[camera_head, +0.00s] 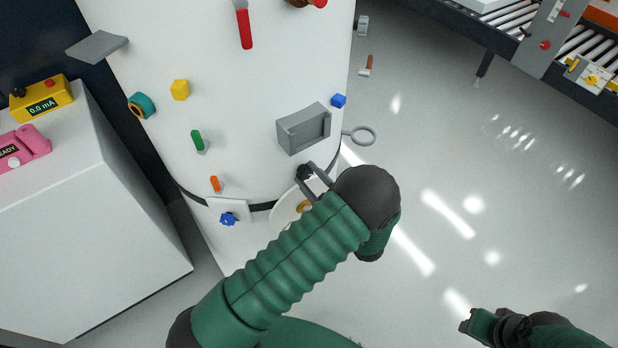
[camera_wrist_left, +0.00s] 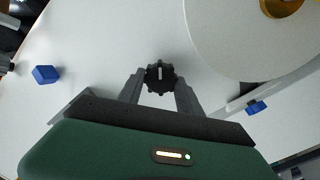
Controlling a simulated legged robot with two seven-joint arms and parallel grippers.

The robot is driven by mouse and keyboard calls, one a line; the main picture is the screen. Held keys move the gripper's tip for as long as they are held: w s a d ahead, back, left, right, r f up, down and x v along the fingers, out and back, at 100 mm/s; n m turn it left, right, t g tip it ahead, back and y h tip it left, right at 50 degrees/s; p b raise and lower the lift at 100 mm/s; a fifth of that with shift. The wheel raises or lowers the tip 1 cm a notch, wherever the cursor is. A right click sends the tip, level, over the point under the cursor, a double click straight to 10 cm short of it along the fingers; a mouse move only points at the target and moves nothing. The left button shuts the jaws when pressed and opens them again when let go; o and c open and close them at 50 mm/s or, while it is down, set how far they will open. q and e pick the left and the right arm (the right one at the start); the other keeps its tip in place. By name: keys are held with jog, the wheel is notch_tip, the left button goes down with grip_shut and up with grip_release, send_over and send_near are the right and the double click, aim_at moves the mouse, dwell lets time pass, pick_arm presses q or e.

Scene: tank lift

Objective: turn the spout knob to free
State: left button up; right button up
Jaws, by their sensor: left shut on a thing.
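A black lobed knob (camera_wrist_left: 160,77) with a white mark line sits on the white tank wall, between the fingertips of my left gripper (camera_wrist_left: 160,85). The mark line runs roughly upright in the left wrist view. In the head view the knob (camera_head: 304,172) is partly hidden by the fingers and lies below a grey box. My left gripper (camera_head: 313,180) is shut on this knob. The white tank (camera_head: 250,90) fills the middle of the head view. My right gripper (camera_head: 468,323) is at the lower right, away from the tank; its fingers are unclear.
A white disc (camera_wrist_left: 255,35) with a brass centre lies close to my left gripper. A grey box (camera_head: 303,130), a ring handle (camera_head: 360,136) and a blue knob (camera_head: 228,218) are on the tank nearby. A white cabinet (camera_head: 90,220) stands left.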

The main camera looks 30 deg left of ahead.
pick_arm(q)
jog(key=n+b, duration=0.1)
jog(key=n, duration=0.1)
jog(key=f+n+b, duration=0.1)
jog(key=n, duration=0.1)
jog(key=shift+s+d, duration=0.15)
jog(key=n+b, duration=0.3)
jog(key=n, duration=0.2)
jog(key=shift+f+b, duration=0.15)
jog(key=shift+b, duration=0.25)
jog(key=n+b, duration=0.3)
jog(key=b, duration=0.1)
jog(key=n+b, duration=0.3)
jog(key=b, duration=0.1)
jog(key=n+b, duration=0.3)
jog(key=b, duration=0.1)
jog(key=shift+f, duration=0.25)
jog(key=shift+r+n+b, duration=0.3)
jog(key=shift+n+b, duration=0.8)
jog(key=shift+b, duration=0.15)
jog(key=o, duration=1.4)
jog(key=shift+r, duration=0.2)
jog(key=shift+f, duration=0.1)
